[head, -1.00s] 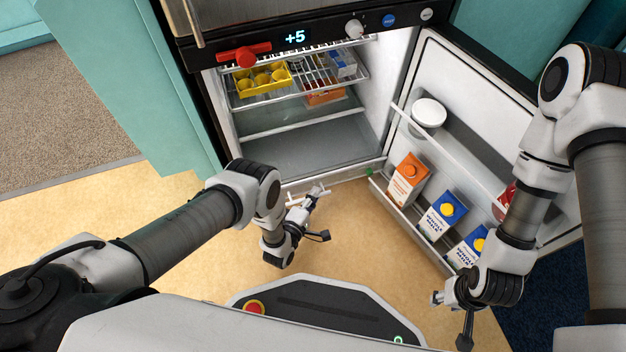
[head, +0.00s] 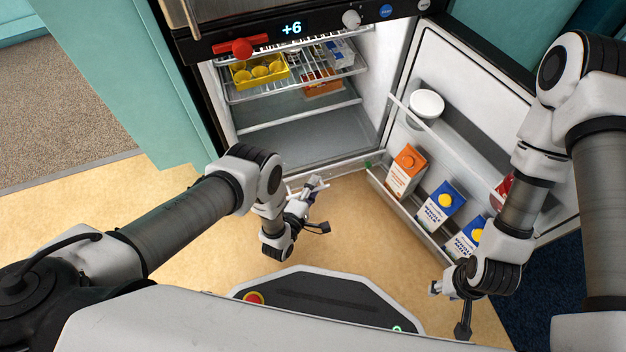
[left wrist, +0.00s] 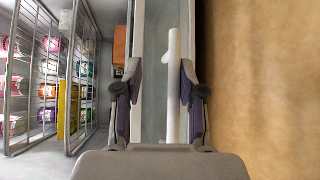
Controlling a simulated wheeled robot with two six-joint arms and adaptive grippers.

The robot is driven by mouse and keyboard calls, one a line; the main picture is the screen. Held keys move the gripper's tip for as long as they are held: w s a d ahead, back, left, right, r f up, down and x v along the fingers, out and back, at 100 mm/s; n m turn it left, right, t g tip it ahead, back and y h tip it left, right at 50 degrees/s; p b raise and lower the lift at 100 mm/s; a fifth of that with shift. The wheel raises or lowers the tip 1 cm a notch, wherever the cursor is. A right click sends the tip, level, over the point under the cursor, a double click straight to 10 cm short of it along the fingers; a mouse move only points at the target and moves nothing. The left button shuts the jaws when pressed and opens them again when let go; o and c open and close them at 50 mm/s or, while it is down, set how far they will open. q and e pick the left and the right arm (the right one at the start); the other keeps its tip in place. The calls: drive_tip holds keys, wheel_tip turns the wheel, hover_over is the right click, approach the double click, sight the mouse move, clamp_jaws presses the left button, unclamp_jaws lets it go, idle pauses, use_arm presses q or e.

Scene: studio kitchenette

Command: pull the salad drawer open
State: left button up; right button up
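The salad drawer (head: 350,165) is at the bottom of the open fridge, its pale front edge showing in the head view. Its white bar handle (left wrist: 173,85) runs lengthwise in the left wrist view. My left gripper (head: 318,183) is at the drawer front. In the left wrist view my left gripper (left wrist: 158,90) has its fingers apart, with the handle between them, nearer the right finger. I see a gap on the left side of the handle. My right gripper (head: 437,288) hangs low beside the fridge door; its fingers are too small to read.
The fridge door (head: 480,120) stands open at the right, with several cartons (head: 440,205) and a white tub (head: 427,105) in its racks. Wire shelves above hold a yellow tray (head: 260,72). The floor (head: 360,235) before the fridge is clear.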

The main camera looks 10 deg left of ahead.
use_arm(q)
drive_tip(key=o, duration=0.7)
drive_tip(key=r, duration=0.5)
drive_tip(key=shift+w+r, duration=0.25)
drive_tip(key=shift+r, duration=0.1)
drive_tip(key=shift+c, duration=0.2)
wheel_tip(320, 180, up, 4)
drive_tip(key=shift+s+a+f, duration=0.1)
drive_tip(key=shift+f, duration=0.15)
drive_tip(key=c, duration=0.5)
drive_tip(key=shift+s+r, duration=0.1)
drive_tip(key=shift+s, duration=0.05)
drive_tip(key=shift+c, duration=0.8)
drive_tip(key=shift+f, duration=0.35)
